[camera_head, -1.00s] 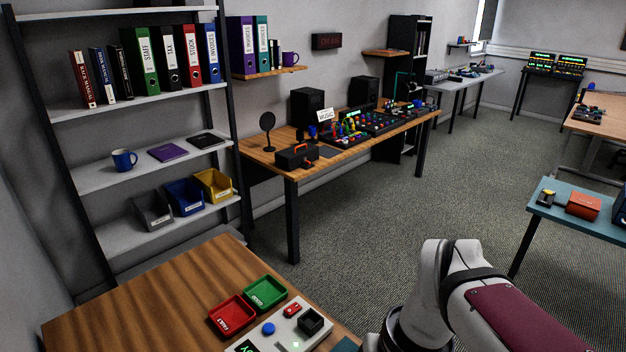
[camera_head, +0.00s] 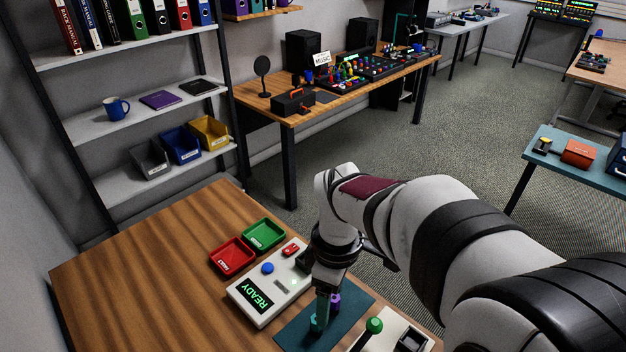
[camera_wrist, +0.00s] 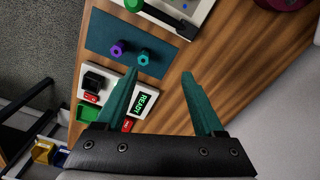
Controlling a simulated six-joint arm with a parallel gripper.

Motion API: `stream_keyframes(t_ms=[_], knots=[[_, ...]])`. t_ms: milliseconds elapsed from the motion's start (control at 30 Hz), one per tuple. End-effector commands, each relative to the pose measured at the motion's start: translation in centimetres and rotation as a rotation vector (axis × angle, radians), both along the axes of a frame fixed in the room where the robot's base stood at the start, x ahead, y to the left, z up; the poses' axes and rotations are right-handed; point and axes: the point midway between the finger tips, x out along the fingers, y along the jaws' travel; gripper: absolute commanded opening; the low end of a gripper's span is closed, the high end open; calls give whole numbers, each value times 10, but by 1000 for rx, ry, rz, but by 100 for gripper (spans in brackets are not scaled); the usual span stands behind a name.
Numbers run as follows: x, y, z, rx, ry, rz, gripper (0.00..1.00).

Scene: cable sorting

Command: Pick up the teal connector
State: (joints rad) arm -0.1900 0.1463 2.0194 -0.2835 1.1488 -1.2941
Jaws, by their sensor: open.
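The teal connector (camera_wrist: 143,58) stands on the dark teal mat (camera_wrist: 100,32) in the wrist view, beside the purple connector (camera_wrist: 117,47). In the head view the teal connector (camera_head: 316,324) is low on the mat, partly covered by my gripper, and the purple connector (camera_head: 335,303) shows just right of it. My gripper (camera_wrist: 160,74) is open and empty, with two teal fingers. In the wrist view the teal connector appears just beyond the left fingertip, left of the middle of the gap. The exact height of the fingers above the mat cannot be told.
A white tester (camera_head: 262,303) with a READY display lies next to the mat. A red tray (camera_head: 232,257) and a green tray (camera_head: 263,234) sit behind it. A green-knobbed lever (camera_head: 374,326) stands on a pale base at right. The wooden table's (camera_head: 150,270) left side is clear.

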Motion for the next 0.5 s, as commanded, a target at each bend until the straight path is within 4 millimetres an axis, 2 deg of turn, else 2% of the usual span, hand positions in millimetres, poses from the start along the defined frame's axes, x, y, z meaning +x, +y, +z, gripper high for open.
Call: stream_keyframes(t_ms=[33,100,167,267,400,500], knots=[[16,8,-11,-10,-1,145,70],[31,15,-21,-18,-8,304,70],[37,18,-29,-22,-11,370,70],[37,18,-53,-22,-8,388,70],[37,18,-95,-22,-7,384,70],[38,18,-117,-22,-9,382,70]])
